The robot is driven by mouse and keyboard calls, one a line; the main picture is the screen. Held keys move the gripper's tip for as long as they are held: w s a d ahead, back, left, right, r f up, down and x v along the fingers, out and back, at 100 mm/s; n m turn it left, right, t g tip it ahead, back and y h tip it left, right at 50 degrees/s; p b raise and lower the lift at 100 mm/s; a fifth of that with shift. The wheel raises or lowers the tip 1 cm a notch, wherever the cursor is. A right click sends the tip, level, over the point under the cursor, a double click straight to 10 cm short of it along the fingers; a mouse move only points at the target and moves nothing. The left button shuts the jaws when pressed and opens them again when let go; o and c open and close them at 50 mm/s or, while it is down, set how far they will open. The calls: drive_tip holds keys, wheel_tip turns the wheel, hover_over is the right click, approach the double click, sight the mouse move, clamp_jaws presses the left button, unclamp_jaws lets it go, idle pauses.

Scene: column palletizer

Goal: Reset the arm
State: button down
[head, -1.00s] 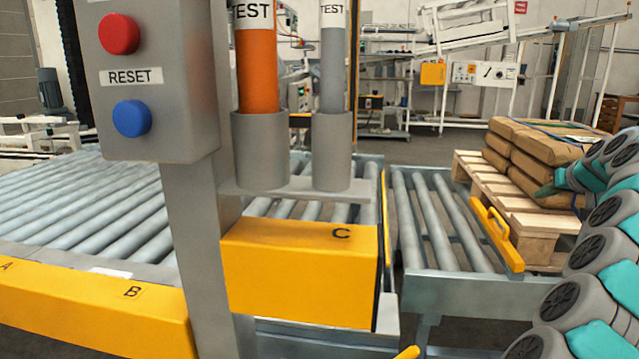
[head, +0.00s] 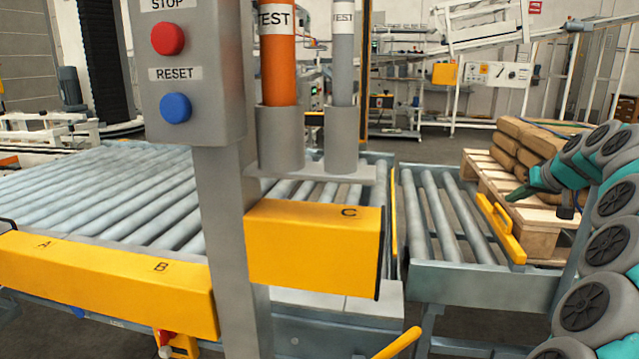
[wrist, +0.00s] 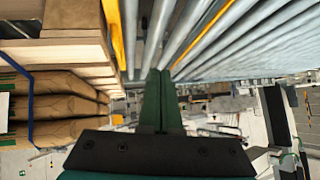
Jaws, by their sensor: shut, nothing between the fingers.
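My arm curves up the right side of the head view. My gripper (head: 518,193) points left in front of the pallet there. In the wrist view its two dark green fingers (wrist: 158,84) lie together, with nothing between them. The grey control box (head: 190,72) on its post stands left of centre in the head view. It has a red stop button (head: 167,38) and a blue button labelled RESET (head: 175,108). My gripper is well to the right of the box and apart from it.
A wooden pallet (head: 541,213) with stacked brown sacks (head: 524,137) is near my gripper. A short roller section (head: 432,215) with a yellow stop bar (head: 499,228) lies left of it. A wide roller conveyor (head: 100,195) fills the left. Two tubes labelled TEST stand beside the post.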

drive_tip(key=s+a+f+n+g+y, duration=0.1)
drive_tip(key=s+a, duration=0.1)
drive_tip(key=a, duration=0.7)
drive_tip(key=s+a+n+g+y, duration=0.1)
drive_tip(key=s+a, duration=0.2)
drive_tip(key=a, duration=0.6)
drive_tip(key=s+a+f+n+g, duration=0.1)
drive_tip(key=s+a+f+g, duration=0.25)
drive_tip(key=s+a, duration=0.7)
drive_tip(key=s+a+f+g, duration=0.2)
drive_tip(key=s+a+f, duration=0.2)
drive_tip(key=s, duration=0.4)
drive_tip(key=s+a+f+g, duration=0.1)
drive_tip(key=s+a+f, duration=0.2)
drive_tip(key=s+f, duration=0.35)
drive_tip(key=s+f+g+h, duration=0.1)
drive_tip(key=s+f, duration=0.2)
drive_tip(key=s, duration=0.6)
drive_tip(key=s+d+f+m+g+h, duration=0.1)
drive_tip(key=s+f+g, duration=0.1)
drive_tip(key=s, duration=0.8)
drive_tip(key=shift+s+d+f+h, duration=0.2)
drive_tip(key=shift+f+h, duration=0.2)
drive_tip(key=shift+f, duration=0.3)
